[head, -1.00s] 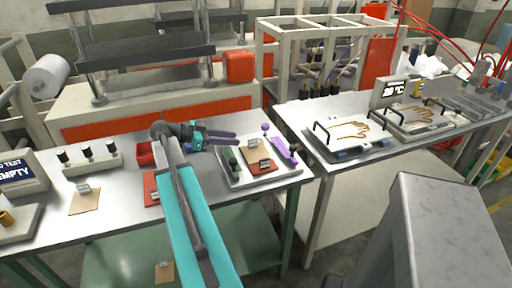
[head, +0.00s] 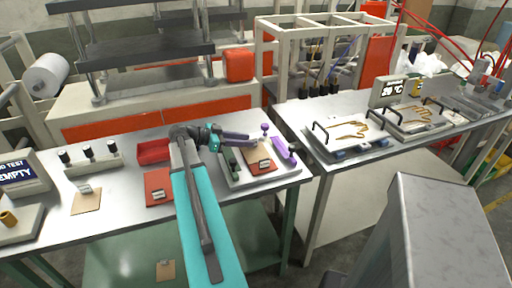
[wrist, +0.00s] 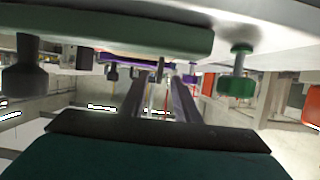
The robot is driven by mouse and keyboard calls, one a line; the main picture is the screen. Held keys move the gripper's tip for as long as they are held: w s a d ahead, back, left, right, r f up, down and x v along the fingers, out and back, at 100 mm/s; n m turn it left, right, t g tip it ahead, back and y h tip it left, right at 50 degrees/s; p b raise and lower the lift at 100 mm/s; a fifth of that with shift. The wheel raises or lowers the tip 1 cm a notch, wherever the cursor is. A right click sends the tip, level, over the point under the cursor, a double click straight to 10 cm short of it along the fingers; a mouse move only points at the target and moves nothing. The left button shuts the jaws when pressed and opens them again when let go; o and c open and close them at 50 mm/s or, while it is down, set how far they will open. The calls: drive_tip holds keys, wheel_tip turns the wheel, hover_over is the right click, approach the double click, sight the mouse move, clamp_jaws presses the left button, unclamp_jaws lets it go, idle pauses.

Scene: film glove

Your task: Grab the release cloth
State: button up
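No piece is plainly marked as the release cloth. A red square with a small grey clip (head: 262,167) lies in the white tray (head: 233,184) at the table's right end, partly over a tan square (head: 254,155). Another red square (head: 158,188) lies on the table left of my arm. My gripper (head: 252,138) points right, above the tray's back part, with its two fingers apart and nothing seen between them. In the wrist view, the gripper fingers (wrist: 163,95) also stand apart. A green roller (wrist: 130,38) and a green knob (wrist: 236,84) show close by there.
The tray also holds a green roller piece (head: 231,161) and a purple tool (head: 284,150). A tan square (head: 87,201) and a display (head: 20,172) are at left. A second table (head: 365,163) with glove plates stands right.

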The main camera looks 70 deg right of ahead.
sight(256, 149)
drive_tip(key=shift+p+x, duration=0.6)
drive_tip(key=shift+x, duration=1.3)
drive_tip(key=shift+a, duration=0.1)
clamp_jaws()
